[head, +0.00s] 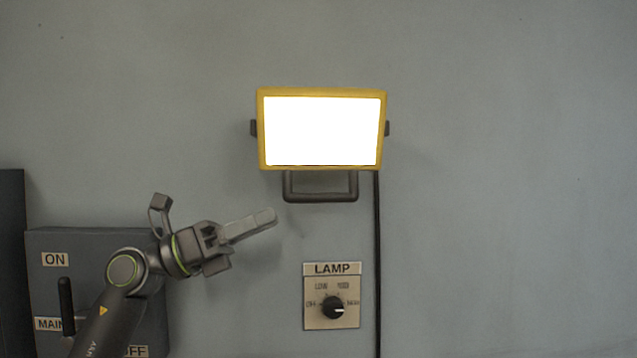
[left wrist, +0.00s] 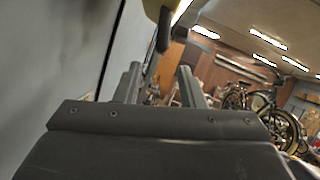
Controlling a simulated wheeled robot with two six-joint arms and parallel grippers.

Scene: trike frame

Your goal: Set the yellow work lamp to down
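The yellow work lamp (head: 321,91) is on the grey wall, its white face lit and turned toward me. A dark U-shaped handle (head: 320,198) hangs below its lower edge. My left gripper (head: 272,218) is below and left of the handle, apart from it, with its fingers pointing right and slightly up. In the left wrist view its two fingers (left wrist: 159,72) stand apart with nothing between them. Part of the lamp (left wrist: 154,9) shows above them at the top edge, with a dark bar below it. My right gripper is in neither view.
A LAMP panel (head: 312,318) with a black rotary knob (head: 333,307) is below the lamp. A black cable (head: 377,260) runs down the wall right of it. A grey switch box (head: 60,241) with a black lever is at lower left, partly behind my arm. The wall at right is clear.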

